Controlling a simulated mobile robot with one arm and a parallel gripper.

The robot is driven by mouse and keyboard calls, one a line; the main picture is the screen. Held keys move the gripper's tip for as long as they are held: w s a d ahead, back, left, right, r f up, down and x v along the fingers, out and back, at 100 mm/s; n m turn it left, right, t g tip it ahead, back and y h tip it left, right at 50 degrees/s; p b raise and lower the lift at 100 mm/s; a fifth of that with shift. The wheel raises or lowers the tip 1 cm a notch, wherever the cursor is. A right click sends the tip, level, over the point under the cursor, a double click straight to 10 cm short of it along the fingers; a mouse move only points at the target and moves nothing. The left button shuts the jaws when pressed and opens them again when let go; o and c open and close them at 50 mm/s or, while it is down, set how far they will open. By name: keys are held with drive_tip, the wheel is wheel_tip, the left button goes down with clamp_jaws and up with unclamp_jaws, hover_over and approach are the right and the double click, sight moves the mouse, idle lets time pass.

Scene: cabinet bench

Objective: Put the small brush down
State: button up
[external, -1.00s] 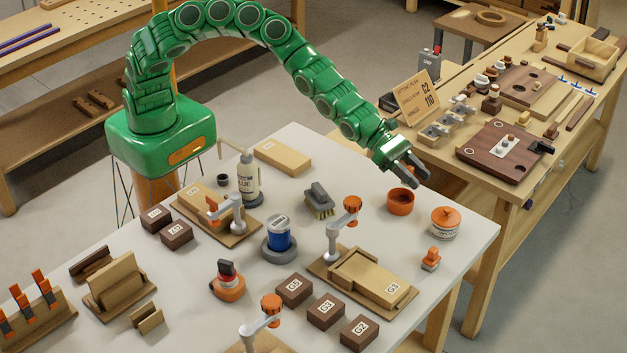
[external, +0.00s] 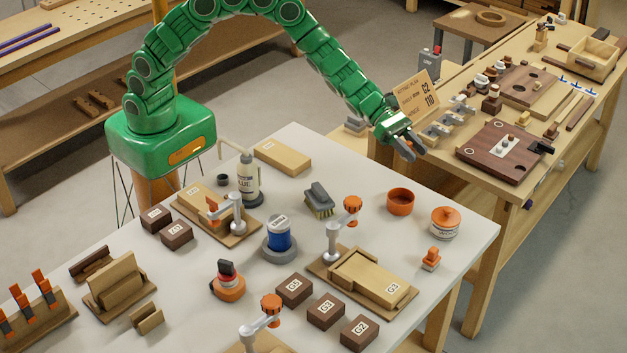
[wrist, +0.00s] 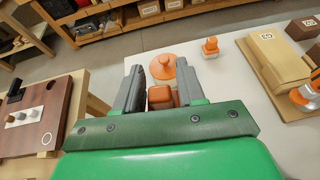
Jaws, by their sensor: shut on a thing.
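My gripper (external: 408,148) is in the air beyond the far right edge of the white table, between it and the wooden bench. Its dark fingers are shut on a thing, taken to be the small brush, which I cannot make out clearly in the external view. In the wrist view the gripper (wrist: 160,90) has an orange block-like shape (wrist: 160,97) between its fingers; I cannot tell how much of it is held and how much is the cup behind. A grey brush with yellowish bristles (external: 320,199) lies on the white table.
An orange cup (external: 400,201) and an orange-lidded jar (external: 445,222) stand near the table's right edge. A sign board (external: 416,97) stands on the bench behind my gripper. Clamps, blocks and a glue bottle (external: 248,178) crowd the table. Free white surface (external: 365,178) lies left of the cup.

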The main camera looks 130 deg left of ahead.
drive_tip(key=s+a+f, duration=0.2)
drive_tip(key=s+a, duration=0.2)
drive_tip(key=s, duration=0.2)
drive_tip(key=m+g+h, duration=0.1)
drive_tip(key=m+h, duration=0.3)
hover_over(316, 152)
wheel_tip(316, 152, down, 7)
drive_tip(key=shift+f, duration=3.65)
drive_tip(key=shift+f, duration=0.15)
drive_tip(key=o, duration=1)
drive_tip(key=shift+s+r, duration=0.1)
drive_tip(key=shift+r, duration=0.1)
drive_tip(key=shift+v, duration=5.95)
